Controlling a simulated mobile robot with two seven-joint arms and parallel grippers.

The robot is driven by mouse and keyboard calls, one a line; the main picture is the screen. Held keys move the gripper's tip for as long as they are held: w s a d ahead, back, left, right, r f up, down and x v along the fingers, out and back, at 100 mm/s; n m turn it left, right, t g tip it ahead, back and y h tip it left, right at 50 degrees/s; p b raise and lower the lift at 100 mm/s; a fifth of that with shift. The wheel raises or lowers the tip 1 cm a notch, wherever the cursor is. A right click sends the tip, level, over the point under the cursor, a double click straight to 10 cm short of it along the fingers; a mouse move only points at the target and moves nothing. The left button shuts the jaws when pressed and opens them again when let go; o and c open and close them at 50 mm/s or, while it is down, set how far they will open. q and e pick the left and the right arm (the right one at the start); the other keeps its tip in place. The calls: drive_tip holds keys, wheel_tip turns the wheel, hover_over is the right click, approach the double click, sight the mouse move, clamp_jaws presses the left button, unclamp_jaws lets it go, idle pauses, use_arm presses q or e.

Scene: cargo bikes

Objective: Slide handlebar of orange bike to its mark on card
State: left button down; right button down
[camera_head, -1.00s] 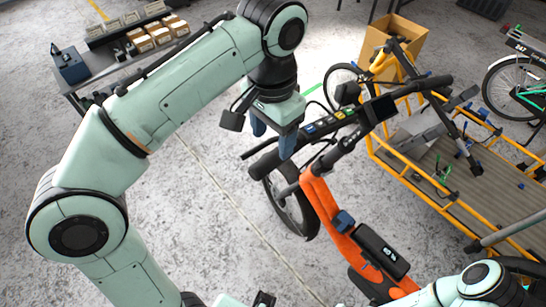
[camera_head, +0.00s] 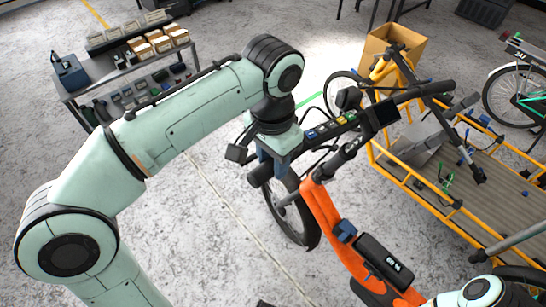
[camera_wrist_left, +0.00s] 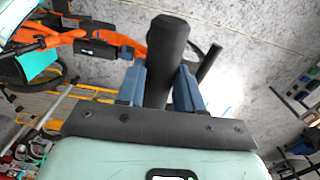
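The orange bike (camera_head: 325,210) stands in the middle of the head view, its black handlebar (camera_head: 352,148) running from lower left to upper right. A dark strip with coloured blocks (camera_head: 331,128), seemingly the card, lies along the bar's far side; I cannot make out its mark. My left gripper (camera_head: 268,166) is at the bar's left end. In the left wrist view its blue fingers (camera_wrist_left: 160,88) lie close on both sides of the black grip (camera_wrist_left: 167,45) and appear shut on it. The fingers partly hide the bar in the head view. My right gripper is out of view.
A yellow cargo bike (camera_head: 455,205) with a flat bed stands right of the orange bike. A cardboard box (camera_head: 405,42) is behind it. A shelf (camera_head: 130,75) with small parts is at the back left. The floor between is clear.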

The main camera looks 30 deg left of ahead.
use_arm(q)
drive_tip(key=shift+f, duration=0.25)
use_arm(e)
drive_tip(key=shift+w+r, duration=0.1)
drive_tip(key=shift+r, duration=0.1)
use_arm(q)
drive_tip(key=c, duration=0.7)
unclamp_jaws()
wheel_tip(320, 180, up, 13)
drive_tip(key=p, duration=0.5)
drive_tip(key=shift+a+r, duration=0.1)
drive_tip(key=shift+r, duration=0.1)
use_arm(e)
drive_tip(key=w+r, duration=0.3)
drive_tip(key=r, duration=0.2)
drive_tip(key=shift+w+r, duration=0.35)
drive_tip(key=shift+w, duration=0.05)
